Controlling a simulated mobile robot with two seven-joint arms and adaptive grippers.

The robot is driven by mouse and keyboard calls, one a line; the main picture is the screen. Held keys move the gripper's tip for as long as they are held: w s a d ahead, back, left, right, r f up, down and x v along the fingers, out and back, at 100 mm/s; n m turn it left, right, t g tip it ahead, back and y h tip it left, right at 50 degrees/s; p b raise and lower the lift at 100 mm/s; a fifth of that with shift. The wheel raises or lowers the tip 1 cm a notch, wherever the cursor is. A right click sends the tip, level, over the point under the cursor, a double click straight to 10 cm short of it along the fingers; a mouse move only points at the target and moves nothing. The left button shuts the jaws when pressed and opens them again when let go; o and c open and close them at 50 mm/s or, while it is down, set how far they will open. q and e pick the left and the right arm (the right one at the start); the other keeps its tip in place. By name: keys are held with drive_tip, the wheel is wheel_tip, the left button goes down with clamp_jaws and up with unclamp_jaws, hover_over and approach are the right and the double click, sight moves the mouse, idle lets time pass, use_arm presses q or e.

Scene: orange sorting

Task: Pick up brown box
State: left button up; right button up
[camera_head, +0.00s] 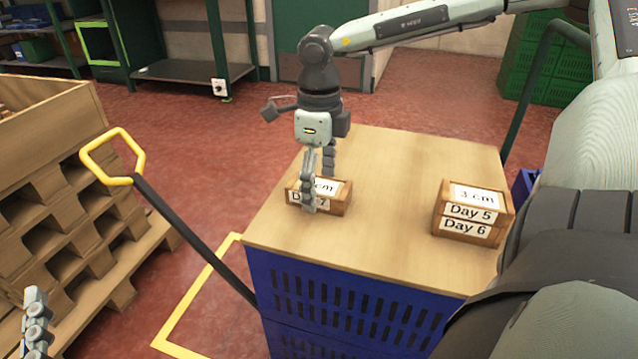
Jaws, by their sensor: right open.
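A small brown box (335,204) with white labels, partly reading "cm" and "Day 7", sits on the wooden tabletop. My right gripper (320,185) points down at it and is open. One finger hangs in front of the box's labelled front face, the other is behind its top; I cannot tell whether they touch it. Two more brown boxes are stacked at the right of the table: the upper one (471,203) reads "3 cm" and "Day 5", the lower one (465,231) reads "Day 6". Part of my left gripper (36,318) shows at the bottom left; its opening is not visible.
The tabletop (390,248) rests on blue crates (345,310) and is clear between the boxes. A yellow-handled cart bar (112,158) leans at the table's left. Wooden pallets (70,235) stand at far left, green crates (550,60) at the back right.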

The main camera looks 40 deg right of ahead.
drive_tip(key=shift+f, duration=0.4)
drive_tip(key=shift+c, duration=0.3)
drive_tip(key=c, duration=1.2)
drive_tip(key=shift+c, duration=0.5)
drive_tip(key=shift+r, duration=0.15)
